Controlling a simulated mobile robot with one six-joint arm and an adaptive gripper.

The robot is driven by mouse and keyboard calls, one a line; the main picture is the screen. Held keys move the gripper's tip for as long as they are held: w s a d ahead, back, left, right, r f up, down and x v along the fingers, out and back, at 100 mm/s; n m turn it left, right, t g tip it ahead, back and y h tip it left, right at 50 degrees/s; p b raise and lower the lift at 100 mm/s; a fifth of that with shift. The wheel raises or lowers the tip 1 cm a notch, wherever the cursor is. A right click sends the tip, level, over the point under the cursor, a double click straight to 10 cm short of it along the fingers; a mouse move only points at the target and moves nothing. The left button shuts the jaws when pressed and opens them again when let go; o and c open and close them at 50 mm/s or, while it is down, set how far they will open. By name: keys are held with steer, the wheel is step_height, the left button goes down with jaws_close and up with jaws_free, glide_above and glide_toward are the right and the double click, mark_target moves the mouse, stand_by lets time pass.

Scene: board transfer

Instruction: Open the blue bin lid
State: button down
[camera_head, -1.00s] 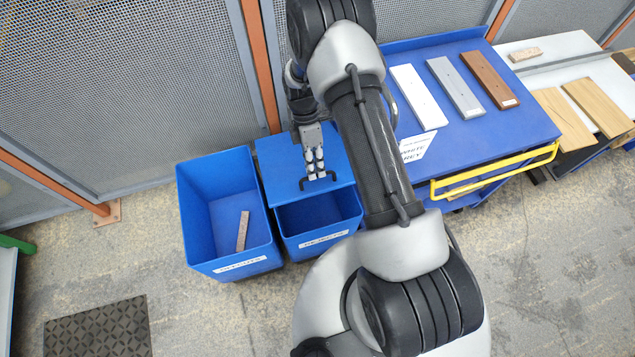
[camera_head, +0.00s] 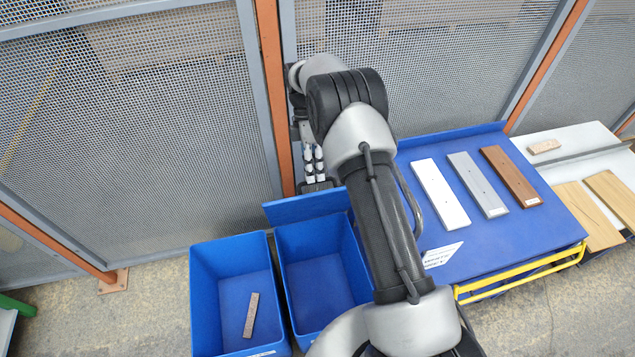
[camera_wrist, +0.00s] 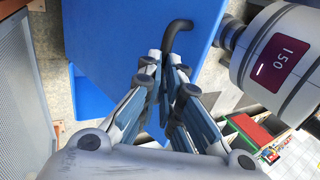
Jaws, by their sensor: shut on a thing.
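The blue lid (camera_head: 305,206) of the right-hand blue bin (camera_head: 322,285) is raised at the bin's back edge, and the bin's empty inside shows. My gripper (camera_head: 315,176) is behind the raised lid, near the fence, shut on the lid's dark handle (camera_head: 318,187). In the wrist view the fingers (camera_wrist: 168,72) close around the black handle (camera_wrist: 177,28), with the lid's blue face (camera_wrist: 115,30) beyond. My arm hides the bin's right side and part of its front.
A second open blue bin (camera_head: 205,295) on the left holds a small wooden piece (camera_head: 250,315). A mesh fence (camera_head: 130,110) stands close behind. A blue table (camera_head: 485,245) with white, grey and brown boards is to the right, with a yellow rail (camera_head: 520,270) in front.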

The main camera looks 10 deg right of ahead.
steer(key=shift+w+f, duration=0.25)
steer(key=shift+f, duration=0.3)
steer(key=shift+w+f, duration=0.2)
steer(key=shift+f, duration=0.3)
steer(key=shift+s, duration=0.1)
steer(key=c, duration=2.2)
jaws_free()
steer(key=o, duration=0.7)
steer(key=shift+w+f, duration=0.2)
steer(key=shift+w, duration=0.25)
steer(key=shift+o, duration=0.2)
steer(key=shift+c, duration=0.3)
